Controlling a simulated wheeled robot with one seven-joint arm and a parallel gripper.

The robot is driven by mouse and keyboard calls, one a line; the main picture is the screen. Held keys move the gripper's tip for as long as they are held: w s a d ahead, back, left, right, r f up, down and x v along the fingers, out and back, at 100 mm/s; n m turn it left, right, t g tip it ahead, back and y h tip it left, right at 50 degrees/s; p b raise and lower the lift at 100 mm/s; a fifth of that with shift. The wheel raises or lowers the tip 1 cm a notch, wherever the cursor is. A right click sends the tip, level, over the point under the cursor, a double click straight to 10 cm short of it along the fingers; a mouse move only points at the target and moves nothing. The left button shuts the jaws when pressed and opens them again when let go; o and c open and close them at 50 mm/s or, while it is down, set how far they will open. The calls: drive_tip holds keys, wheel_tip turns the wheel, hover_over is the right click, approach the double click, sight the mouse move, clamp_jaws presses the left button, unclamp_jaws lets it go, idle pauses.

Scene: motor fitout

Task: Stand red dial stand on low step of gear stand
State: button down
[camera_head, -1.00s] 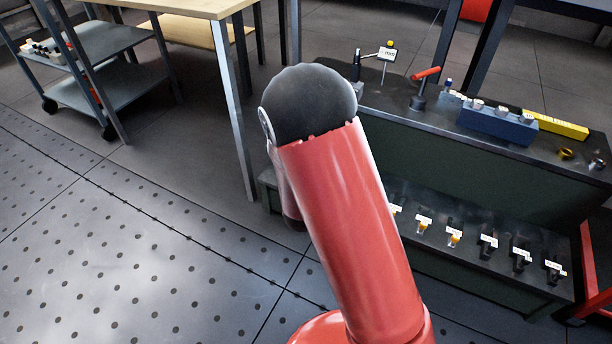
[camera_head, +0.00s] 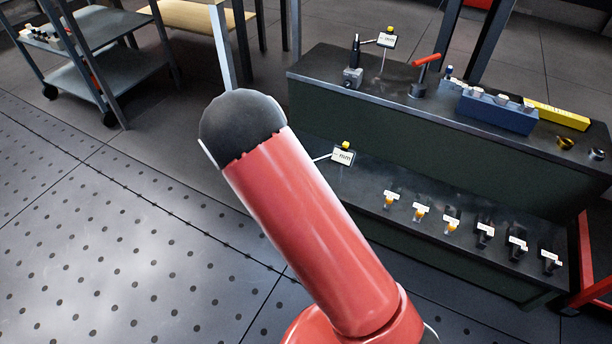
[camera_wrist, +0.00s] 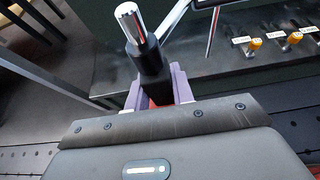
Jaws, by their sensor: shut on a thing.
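My gripper (camera_wrist: 156,92) is shut on the red dial stand (camera_wrist: 150,60) in the wrist view. I see its black post with a bright metal top, and a bit of red between the jaws; its foot is hidden. In the head view my arm hides the gripper; a rod with a white dial plate and yellow knob (camera_head: 343,155), seemingly the held stand's, shows over the low step. The gear stand (camera_head: 400,130) is a dark two-level bench. Its low step (camera_head: 370,185) also shows in the wrist view (camera_wrist: 225,88). Whether the held stand touches the step cannot be told.
Several small labelled pieces (camera_head: 420,212) line the low step's front. The upper step holds a grey-based dial stand (camera_head: 352,78), a red-handled tool (camera_head: 425,62), a blue block (camera_head: 497,112) and a yellow bar (camera_head: 556,116). The low step's left part looks largely clear.

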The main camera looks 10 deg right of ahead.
drive_tip(key=b+x, duration=1)
drive_tip(key=x, duration=0.8)
drive_tip(key=shift+b, duration=0.4)
idle(0.4)
drive_tip(key=shift+b, duration=0.45)
idle(1.3)
drive_tip(key=shift+f+b, duration=0.4)
drive_tip(key=shift+f, duration=0.05)
